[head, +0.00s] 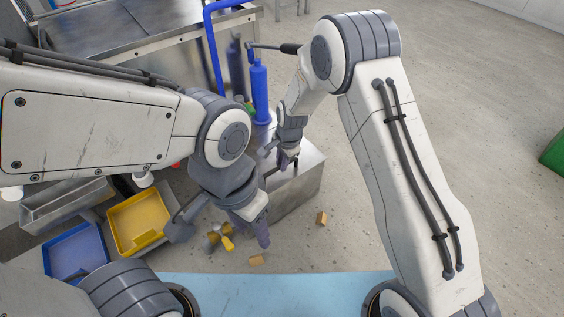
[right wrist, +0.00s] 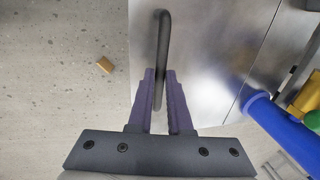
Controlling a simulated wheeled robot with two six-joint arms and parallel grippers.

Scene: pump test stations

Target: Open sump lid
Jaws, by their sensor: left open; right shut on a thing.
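The sump is a steel box with a flat metal lid (head: 308,163) in the middle of the head view, partly hidden behind my arms. The lid's bare steel fills the centre of the right wrist view (right wrist: 215,45). A dark bar handle (right wrist: 163,30) stands on it. My right gripper (head: 283,160) is at the lid, and its purple fingers (right wrist: 160,78) are shut on the handle, one on each side. The lid looks flat; I cannot tell whether it is raised. My left gripper (head: 222,235) is open and empty, left of and nearer than the box.
A blue cylinder (head: 260,92) and blue pipe (head: 212,45) stand behind the box, by a steel bench (head: 150,35). A yellow tray (head: 138,220) and blue tray (head: 72,253) lie left. Small tan blocks (head: 321,218) lie on the floor.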

